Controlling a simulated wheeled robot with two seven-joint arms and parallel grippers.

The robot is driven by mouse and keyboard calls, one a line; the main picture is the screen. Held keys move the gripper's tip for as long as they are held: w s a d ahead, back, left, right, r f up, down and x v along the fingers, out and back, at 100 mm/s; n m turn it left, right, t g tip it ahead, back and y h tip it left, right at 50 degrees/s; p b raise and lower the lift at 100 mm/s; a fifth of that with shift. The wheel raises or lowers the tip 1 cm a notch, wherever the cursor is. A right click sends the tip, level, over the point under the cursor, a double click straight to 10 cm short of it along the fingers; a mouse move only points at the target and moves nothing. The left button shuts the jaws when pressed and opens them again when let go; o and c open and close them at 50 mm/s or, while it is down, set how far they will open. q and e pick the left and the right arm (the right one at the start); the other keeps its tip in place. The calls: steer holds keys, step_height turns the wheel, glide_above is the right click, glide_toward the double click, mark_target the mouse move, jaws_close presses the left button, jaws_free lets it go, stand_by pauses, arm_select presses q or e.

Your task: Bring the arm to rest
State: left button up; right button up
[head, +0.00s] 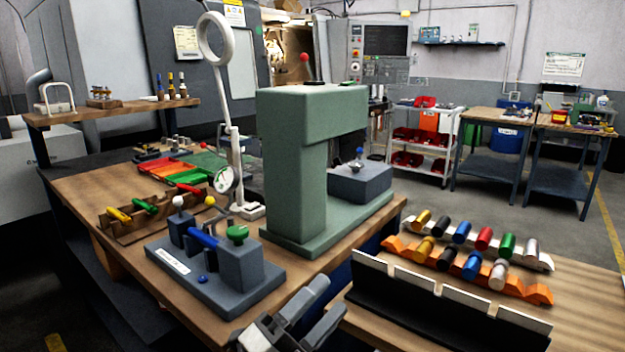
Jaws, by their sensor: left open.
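Most of the left arm is cut off below the picture. My right gripper is not in view.
A grey fixture (225,285) with a blue bar and green knob stands left of the gripper. Behind stands a tall green press (305,160). An orange holder (400,248) with several coloured cylinders lies on the right table. A magnifier lamp (216,40) rises behind the fixture.

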arm_select(q)
steer(key=s+a+f+n+y, duration=0.2)
steer(key=a+f+n+y, duration=0.35)
steer(key=f+n, duration=0.35)
steer(key=s+a+f+n+y, duration=0.2)
steer(key=a+f+n+y, duration=0.2)
steer(key=f+n+y, duration=0.4)
steer(key=s+a+f+n+g+y, duration=0.1)
steer(key=s+a+f+n+g, duration=0.1)
steer(key=s+f, duration=0.4)
steer(key=s+a+f+n+g+y, duration=0.1)
steer(key=s+a+f+n+g, duration=0.1)
steer(key=s+a+f+n, duration=0.2)
step_height(320, 180, down, 2)
steer(key=s+n, duration=0.2)
steer(key=shift+a+n+g, duration=0.25)
steer(key=shift+n+g, duration=0.05)
